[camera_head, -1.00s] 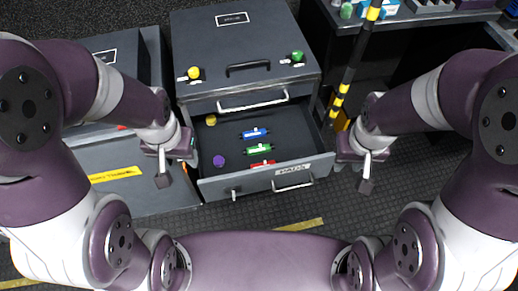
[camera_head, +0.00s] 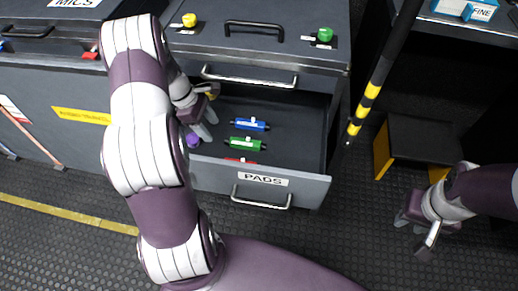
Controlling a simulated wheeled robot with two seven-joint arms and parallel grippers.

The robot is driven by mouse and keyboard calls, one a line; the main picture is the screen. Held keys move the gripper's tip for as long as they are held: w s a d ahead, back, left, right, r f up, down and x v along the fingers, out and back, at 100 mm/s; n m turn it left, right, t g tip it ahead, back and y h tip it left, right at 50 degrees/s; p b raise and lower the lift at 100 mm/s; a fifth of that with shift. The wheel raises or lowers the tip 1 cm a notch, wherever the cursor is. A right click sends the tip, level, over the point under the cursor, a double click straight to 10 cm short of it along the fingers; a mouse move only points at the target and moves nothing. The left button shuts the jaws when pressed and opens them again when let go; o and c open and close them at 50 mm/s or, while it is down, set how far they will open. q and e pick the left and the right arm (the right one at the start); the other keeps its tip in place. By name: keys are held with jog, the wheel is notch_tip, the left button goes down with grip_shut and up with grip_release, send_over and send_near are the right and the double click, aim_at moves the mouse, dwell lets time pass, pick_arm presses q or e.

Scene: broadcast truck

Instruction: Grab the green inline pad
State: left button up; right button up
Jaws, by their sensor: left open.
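The green inline pad (camera_head: 246,144) lies in the open drawer labelled PADS (camera_head: 310,188), between a blue pad (camera_head: 250,124) and a red pad (camera_head: 240,160). My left gripper (camera_head: 212,128) is open and empty over the left part of the drawer, to the left of the green pad and apart from it. My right gripper (camera_head: 426,240) hangs over the floor to the right of the drawer, away from the pads. Its jaw gap is not clear.
A purple round item (camera_head: 193,140) and a partly hidden yellow one (camera_head: 212,96) are at the drawer's left side. A black and yellow striped pole (camera_head: 372,90) stands right of the cabinet. The drawer's right part is bare.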

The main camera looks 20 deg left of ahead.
aim_at(247, 139)
pick_arm(q)
jog(key=d, duration=0.3)
jog(key=w+d+b, duration=0.1)
jog(key=d, duration=0.2)
jog(key=w+d, duration=0.1)
jog(key=d, duration=0.2)
jog(key=shift+w+d+b, duration=0.1)
jog(key=shift+b, duration=0.25)
jog(key=b+x, duration=0.2)
jog(key=x, duration=0.3)
jog(key=shift+r, duration=0.1)
jog(key=shift+c, duration=0.9)
grip_shut()
